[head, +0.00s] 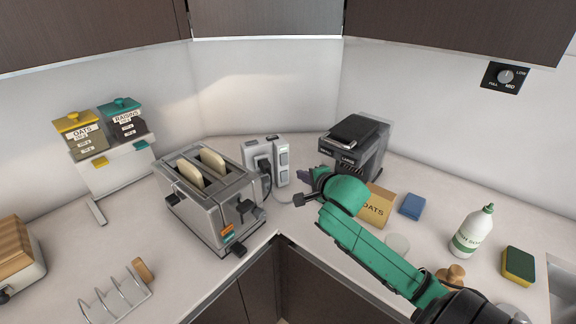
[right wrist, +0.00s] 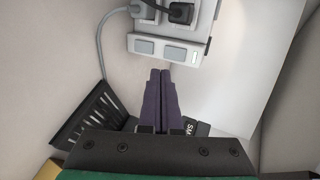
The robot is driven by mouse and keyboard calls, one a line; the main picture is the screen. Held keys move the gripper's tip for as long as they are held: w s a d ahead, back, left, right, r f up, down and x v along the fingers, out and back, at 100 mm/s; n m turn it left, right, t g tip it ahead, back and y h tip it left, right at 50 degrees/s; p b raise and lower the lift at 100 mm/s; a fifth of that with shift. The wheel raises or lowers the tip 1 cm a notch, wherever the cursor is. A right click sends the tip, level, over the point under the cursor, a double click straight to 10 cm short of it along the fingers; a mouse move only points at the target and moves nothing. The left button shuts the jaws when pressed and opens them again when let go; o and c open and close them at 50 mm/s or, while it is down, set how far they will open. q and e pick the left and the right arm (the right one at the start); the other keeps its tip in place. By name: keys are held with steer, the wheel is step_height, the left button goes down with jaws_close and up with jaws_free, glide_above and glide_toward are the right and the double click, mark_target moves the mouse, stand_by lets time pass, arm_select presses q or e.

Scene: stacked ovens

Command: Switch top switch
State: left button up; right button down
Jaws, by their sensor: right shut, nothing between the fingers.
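A white socket tower (head: 254,152) stands upright in the back corner of the counter. Black plugs are in its left face. Its right face carries two grey switches, a top switch (head: 284,158) and a lower one (head: 284,175). In the right wrist view two grey switches (right wrist: 144,47) (right wrist: 175,54) show side by side; I cannot tell their on or off state. My right gripper (head: 303,174), with purple fingers, is shut and empty, just right of the tower near the lower switch. In the right wrist view its fingertips (right wrist: 160,72) point at the switch face. My left gripper is not in view.
A toaster (head: 215,205) with bread stands left of the tower. A grey cable (right wrist: 103,45) runs beside the tower.

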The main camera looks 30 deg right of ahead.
mark_target(284, 165)
steer(key=x, duration=0.3)
steer(key=p+x, duration=0.1)
steer(key=x, duration=0.2)
steer(key=r+p+x, duration=0.1)
steer(key=x, duration=0.2)
steer(key=shift+w, duration=0.45)
steer(key=shift+w+f, duration=0.1)
steer(key=shift+w, duration=0.15)
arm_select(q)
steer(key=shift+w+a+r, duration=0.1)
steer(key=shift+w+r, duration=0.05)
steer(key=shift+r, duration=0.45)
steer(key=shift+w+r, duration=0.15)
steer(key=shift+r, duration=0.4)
arm_select(e)
steer(key=shift+s, duration=0.1)
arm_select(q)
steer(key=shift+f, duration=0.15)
